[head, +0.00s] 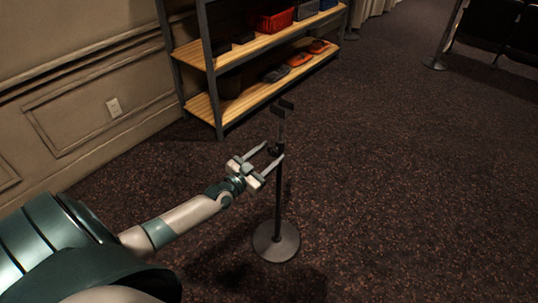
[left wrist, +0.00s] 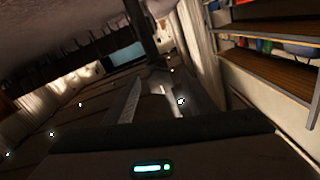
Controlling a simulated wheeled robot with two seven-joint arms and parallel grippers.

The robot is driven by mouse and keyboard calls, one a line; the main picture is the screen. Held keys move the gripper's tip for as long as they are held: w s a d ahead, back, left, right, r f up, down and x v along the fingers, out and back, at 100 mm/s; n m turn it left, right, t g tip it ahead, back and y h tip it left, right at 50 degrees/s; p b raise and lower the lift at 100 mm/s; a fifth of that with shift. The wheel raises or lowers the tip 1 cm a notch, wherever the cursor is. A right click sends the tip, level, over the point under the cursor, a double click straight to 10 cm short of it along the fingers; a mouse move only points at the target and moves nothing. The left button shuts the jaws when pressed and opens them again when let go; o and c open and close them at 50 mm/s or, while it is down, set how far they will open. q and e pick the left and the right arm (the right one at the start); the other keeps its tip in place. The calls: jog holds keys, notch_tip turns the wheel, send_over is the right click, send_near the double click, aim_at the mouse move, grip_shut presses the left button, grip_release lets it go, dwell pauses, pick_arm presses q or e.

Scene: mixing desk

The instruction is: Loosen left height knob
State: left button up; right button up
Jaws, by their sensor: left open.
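A thin black stand rises from a round base (head: 276,242), with a small bracket (head: 283,106) at its top. A small dark knob (head: 273,150) shows on the pole, about level with my gripper. My left gripper (head: 271,151) is open, its two fingers reaching toward the pole around the knob's height. The knob shows between the fingertips; I cannot tell whether they touch it. In the left wrist view the fingers (left wrist: 158,100) are apart, and a dark pole (left wrist: 139,28) shows beyond them. My right gripper is not in view.
A metal shelf with wooden boards (head: 240,97) holds a red crate (head: 274,20) and several small items behind the stand. A panelled wall (head: 70,110) is at left. The carpet right of the stand is clear.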

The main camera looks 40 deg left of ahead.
pick_arm(q)
jog(key=c, duration=1)
jog(key=shift+c, duration=0.2)
jog(key=shift+n, duration=1.6)
jog(key=n, duration=0.2)
jog(key=shift+f+n+b, duration=0.1)
jog(key=shift+n+b, duration=0.2)
jog(key=n, duration=0.2)
jog(key=shift+n, duration=0.3)
jog(key=n+b, duration=0.1)
jog(key=n, duration=0.1)
jog(key=shift+n, duration=0.4)
jog(key=n, duration=0.2)
jog(key=shift+n+b, duration=0.35)
jog(key=shift+n, duration=0.05)
jog(key=shift+n+b, duration=0.3)
jog(key=shift+n, duration=1.6)
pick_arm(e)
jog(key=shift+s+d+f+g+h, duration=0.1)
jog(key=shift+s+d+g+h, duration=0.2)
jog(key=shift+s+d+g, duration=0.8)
